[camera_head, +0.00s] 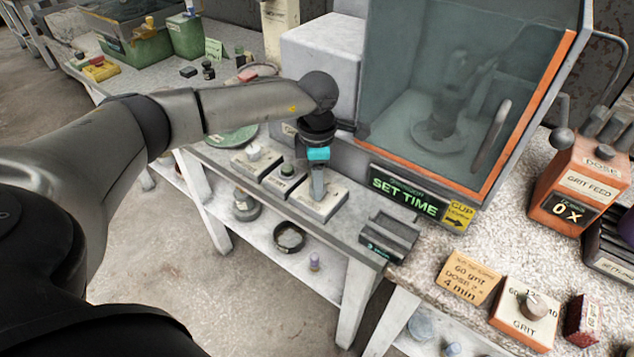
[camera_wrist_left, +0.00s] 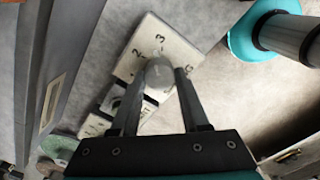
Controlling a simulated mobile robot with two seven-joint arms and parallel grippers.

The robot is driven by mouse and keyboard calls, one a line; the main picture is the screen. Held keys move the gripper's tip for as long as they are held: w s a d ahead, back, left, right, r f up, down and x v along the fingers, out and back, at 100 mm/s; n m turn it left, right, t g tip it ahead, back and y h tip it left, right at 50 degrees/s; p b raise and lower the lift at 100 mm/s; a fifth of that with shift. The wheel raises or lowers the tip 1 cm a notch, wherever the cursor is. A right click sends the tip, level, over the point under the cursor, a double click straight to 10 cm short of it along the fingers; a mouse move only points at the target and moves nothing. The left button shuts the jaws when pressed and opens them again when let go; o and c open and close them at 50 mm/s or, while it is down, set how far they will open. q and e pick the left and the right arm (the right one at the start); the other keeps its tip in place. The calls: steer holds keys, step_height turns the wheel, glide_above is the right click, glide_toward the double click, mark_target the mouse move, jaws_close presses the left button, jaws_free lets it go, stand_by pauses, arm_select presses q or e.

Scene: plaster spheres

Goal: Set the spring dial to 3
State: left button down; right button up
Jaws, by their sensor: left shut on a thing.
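The spring dial is a pale block (camera_head: 331,206) on the grey bench, with a rounded grey knob on top. In the left wrist view the dial's white face (camera_wrist_left: 139,62) carries a 2, a 3 and another digit partly covered at the right. The knob (camera_wrist_left: 158,72) sits between my left gripper's fingers (camera_wrist_left: 159,80), below the 3. My left gripper (camera_head: 318,190) points down at the dial and is shut on the knob. I cannot tell which number the knob's mark points at. My right gripper is in neither view.
Beside the dial stand a block with a green button (camera_head: 287,171) and a block with a white knob (camera_head: 253,152). A glass-fronted cabinet stands behind, with a SET TIME display (camera_head: 404,191). A dark tray (camera_head: 390,234) lies at the right. An orange dose box (camera_head: 588,185) stands farther right.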

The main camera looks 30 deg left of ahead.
arm_select(q)
steer(key=shift+w+r+m+b, duration=0.1)
steer(key=shift+m+b, duration=0.35)
steer(key=shift+m, duration=1.55)
steer(key=shift+c, duration=2)
jaws_free()
step_height(320, 180, up, 15)
steer(key=p, duration=0.1)
steer(key=shift+s+p, duration=0.25)
steer(key=shift+p, duration=0.1)
steer(key=shift+d, duration=0.1)
